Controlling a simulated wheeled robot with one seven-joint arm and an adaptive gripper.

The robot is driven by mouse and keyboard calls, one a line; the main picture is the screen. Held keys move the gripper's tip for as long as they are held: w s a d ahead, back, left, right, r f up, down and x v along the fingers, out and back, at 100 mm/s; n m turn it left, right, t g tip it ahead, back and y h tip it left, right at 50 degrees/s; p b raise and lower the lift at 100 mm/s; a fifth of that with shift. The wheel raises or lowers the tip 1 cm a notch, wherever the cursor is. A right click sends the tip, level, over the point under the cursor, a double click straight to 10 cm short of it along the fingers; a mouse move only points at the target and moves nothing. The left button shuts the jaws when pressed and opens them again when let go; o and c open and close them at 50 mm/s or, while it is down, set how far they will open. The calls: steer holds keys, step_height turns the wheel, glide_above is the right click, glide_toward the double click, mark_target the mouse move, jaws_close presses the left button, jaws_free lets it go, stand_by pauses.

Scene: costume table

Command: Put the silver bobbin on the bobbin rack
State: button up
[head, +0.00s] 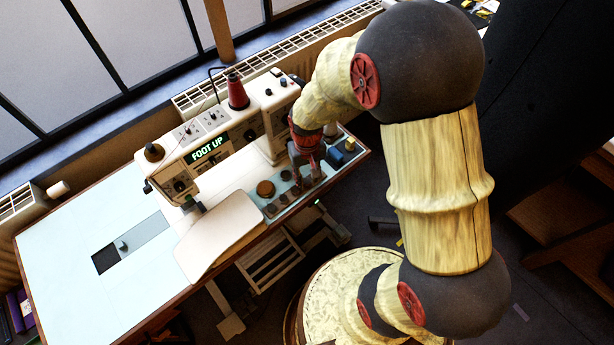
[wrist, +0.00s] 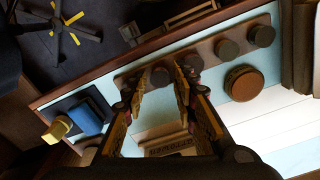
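The bobbin rack (head: 283,201) is a dark strip with several round dark pieces along the table's front edge, near its right end. It also shows in the wrist view (wrist: 210,50). I cannot tell whether those pieces are pegs or bobbins. My gripper (head: 306,174) is over the right end of the table, beside the rack. In the wrist view my gripper (wrist: 158,84) has its fingers apart, with pale tabletop and part of the rack visible between them. I see nothing held. I cannot surely identify the silver bobbin in either view.
A round brown disc (head: 265,188) lies behind the rack. A blue block (wrist: 88,117) and a yellow piece (wrist: 57,129) are at the table's right end. The sewing machine (head: 215,145) stands behind.

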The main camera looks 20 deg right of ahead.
mark_target(308, 182)
steer(key=shift+o, duration=0.9)
steer(key=shift+r, duration=0.25)
step_height(308, 182, up, 12)
steer(key=shift+f, duration=0.25)
steer(key=s+r+t, duration=0.5)
steer(key=s+r, duration=0.8)
steer(key=r, duration=0.5)
steer(key=shift+s+r+n+t, duration=0.3)
steer(key=shift+s+r+n, duration=0.05)
steer(key=shift+s+n, duration=0.05)
